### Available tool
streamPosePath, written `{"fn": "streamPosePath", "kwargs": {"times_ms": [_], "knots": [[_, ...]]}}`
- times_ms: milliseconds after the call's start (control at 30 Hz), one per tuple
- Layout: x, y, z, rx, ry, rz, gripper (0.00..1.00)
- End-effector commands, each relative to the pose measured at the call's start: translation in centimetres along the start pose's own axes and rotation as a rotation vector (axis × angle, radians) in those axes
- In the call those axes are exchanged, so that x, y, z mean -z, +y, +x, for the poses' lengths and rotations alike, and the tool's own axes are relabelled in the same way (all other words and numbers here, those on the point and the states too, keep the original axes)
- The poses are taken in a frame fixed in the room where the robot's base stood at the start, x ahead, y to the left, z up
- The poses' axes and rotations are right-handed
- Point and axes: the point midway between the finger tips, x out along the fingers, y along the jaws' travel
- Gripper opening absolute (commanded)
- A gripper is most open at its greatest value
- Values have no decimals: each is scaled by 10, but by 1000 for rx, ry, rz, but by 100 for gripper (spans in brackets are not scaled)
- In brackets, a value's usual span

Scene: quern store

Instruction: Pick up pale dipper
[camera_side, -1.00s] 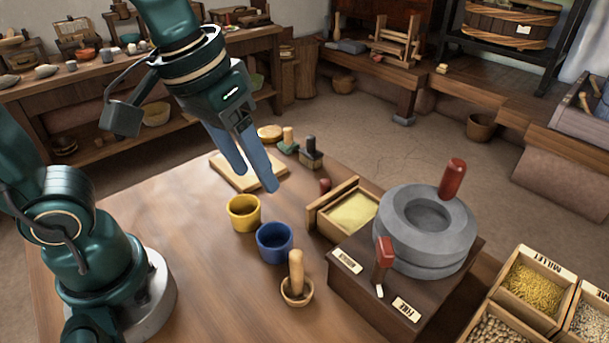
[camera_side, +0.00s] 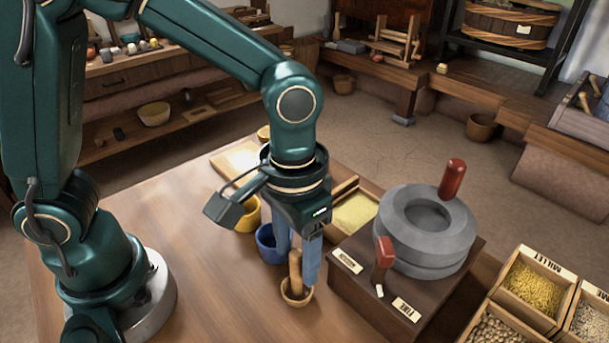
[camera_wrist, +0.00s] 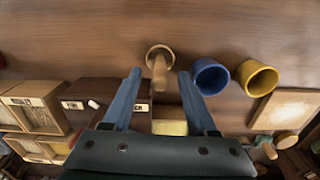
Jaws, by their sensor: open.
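The pale dipper (camera_side: 296,292) is a light wooden cup with a thick upright handle, standing on the table left of the quern box. In the wrist view the pale dipper (camera_wrist: 160,68) shows its handle pointing toward me. My gripper (camera_side: 296,270) is open and points down, with one blue finger on each side of the handle. In the wrist view my gripper (camera_wrist: 160,75) has the handle between its fingertips, with a gap on both sides. The fingers partly cover the dipper's surroundings in the side view.
A blue cup (camera_side: 266,246) and a yellow cup (camera_side: 248,216) stand close behind the dipper. The grey stone quern (camera_side: 426,232) on its dark box (camera_side: 362,288) is at right. Grain boxes (camera_side: 536,290) stand far right. The table left of the dipper is clear.

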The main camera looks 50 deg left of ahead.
Motion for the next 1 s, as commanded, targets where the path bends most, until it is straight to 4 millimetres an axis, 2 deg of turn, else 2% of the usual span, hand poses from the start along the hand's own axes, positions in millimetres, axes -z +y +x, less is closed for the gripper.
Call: {"fn": "streamPosePath", "kwargs": {"times_ms": [267,333,433,800,1000], "knots": [[0,0,3,0,0,0,58],[0,0,3,0,0,-1,39],[0,0,2,0,1,-1,1],[0,0,1,-1,1,-1,0],[1,0,-11,-2,5,-1,0]]}}
